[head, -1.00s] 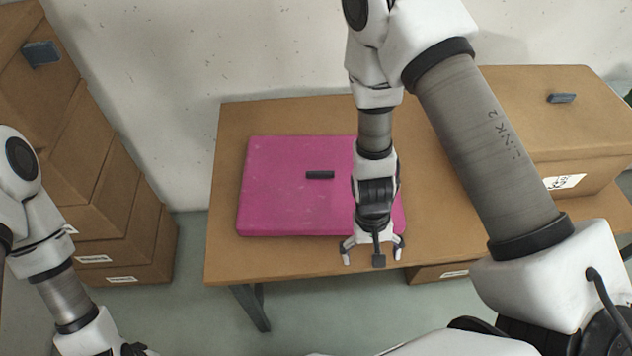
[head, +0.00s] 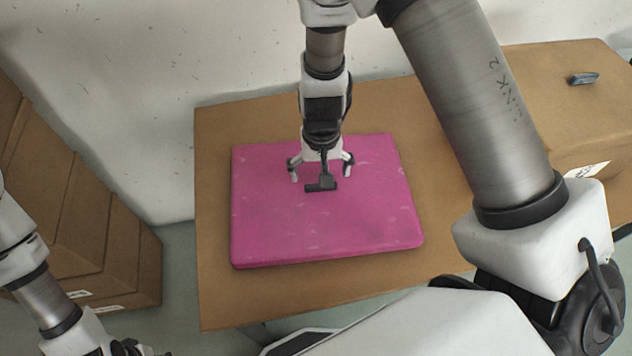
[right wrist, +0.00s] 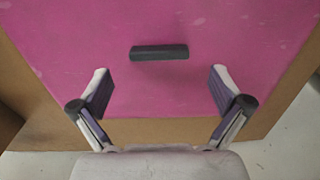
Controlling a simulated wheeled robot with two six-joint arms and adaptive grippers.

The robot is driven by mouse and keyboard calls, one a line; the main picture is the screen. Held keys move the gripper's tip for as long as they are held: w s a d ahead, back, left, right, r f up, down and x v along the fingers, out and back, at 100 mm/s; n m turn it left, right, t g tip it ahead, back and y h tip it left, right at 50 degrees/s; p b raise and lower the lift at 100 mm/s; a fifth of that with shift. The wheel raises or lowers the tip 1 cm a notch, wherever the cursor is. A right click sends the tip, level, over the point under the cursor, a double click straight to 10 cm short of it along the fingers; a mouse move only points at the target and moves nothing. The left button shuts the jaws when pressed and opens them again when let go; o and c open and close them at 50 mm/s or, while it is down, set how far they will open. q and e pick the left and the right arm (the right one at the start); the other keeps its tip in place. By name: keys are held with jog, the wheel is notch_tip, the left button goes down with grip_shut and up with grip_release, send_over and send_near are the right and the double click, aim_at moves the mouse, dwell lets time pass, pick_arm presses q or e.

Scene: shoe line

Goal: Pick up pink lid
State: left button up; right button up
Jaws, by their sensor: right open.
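The pink lid (head: 330,225) lies flat on a brown table, with a small dark handle (head: 312,188) at its middle. In the right wrist view the pink lid (right wrist: 210,35) fills the upper part, and its handle (right wrist: 159,52) lies ahead of and between the fingers. My right gripper (head: 321,172) is open and empty above the lid, close to the handle, which it partly hides in the head view. Its open fingers also show in the right wrist view (right wrist: 162,92). My left gripper (head: 130,350) is at the bottom left edge, mostly cut off.
The brown table (head: 222,125) has bare room around the lid. A brown box with a dark handle (head: 583,78) stands at the right. Stacked brown boxes (head: 95,230) stand on the floor at the left. A pale wall is behind the table.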

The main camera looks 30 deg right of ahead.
aim_at(321, 190)
notch_tip(321, 190, down, 5)
jog(key=shift+b, duration=0.65)
jog(key=shift+f, duration=0.3)
jog(key=shift+r, duration=0.1)
jog(key=shift+s, duration=0.1)
jog(key=c, duration=1.2)
jog(key=shift+r, duration=0.1)
